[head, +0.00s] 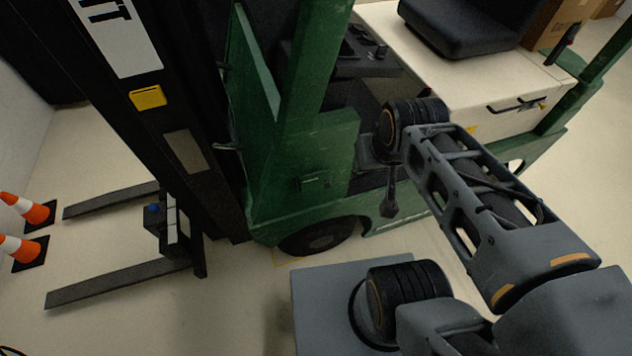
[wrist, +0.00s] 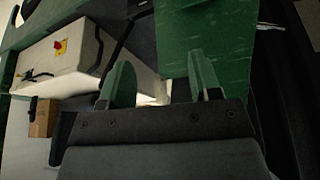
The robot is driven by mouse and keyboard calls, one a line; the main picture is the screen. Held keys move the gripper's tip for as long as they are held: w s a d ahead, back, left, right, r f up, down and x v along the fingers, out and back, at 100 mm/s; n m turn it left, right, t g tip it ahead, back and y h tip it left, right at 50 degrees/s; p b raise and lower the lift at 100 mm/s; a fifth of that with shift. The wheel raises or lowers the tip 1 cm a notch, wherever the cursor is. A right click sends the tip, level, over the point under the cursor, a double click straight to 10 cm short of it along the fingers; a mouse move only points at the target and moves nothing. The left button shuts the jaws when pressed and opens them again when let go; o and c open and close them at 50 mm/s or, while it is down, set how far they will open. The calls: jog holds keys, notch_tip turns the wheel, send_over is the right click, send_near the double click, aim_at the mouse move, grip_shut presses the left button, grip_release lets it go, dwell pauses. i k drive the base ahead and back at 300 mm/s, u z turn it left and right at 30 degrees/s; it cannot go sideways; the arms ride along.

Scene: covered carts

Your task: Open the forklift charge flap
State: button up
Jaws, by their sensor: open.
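The green and black forklift (head: 310,155) fills the middle of the head view. Its cream rear body (head: 470,85) carries a black bar handle (head: 517,105) on its side. In the wrist view the cream body (wrist: 75,55) shows at the left, with the black handle (wrist: 36,77) and a red knob on a yellow plate (wrist: 60,47). I cannot tell for sure which panel is the charge flap. My gripper (wrist: 163,85) is open and empty, with a green panel (wrist: 208,40) beyond its fingers. In the head view only its dark end shows, beside the forklift's green side.
The black mast (head: 150,110) and forks (head: 120,283) are at the left, with two orange cones (head: 25,208) beyond. A black seat (head: 460,25) sits on top. A cardboard box (head: 555,25) stands behind. Floor at the far right is clear.

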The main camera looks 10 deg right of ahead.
aim_at(313, 180)
jog(key=z, duration=0.5)
jog(key=k, duration=1.1)
jog(key=u, duration=1.1)
jog(key=i, duration=0.5)
jog(key=u, duration=0.05)
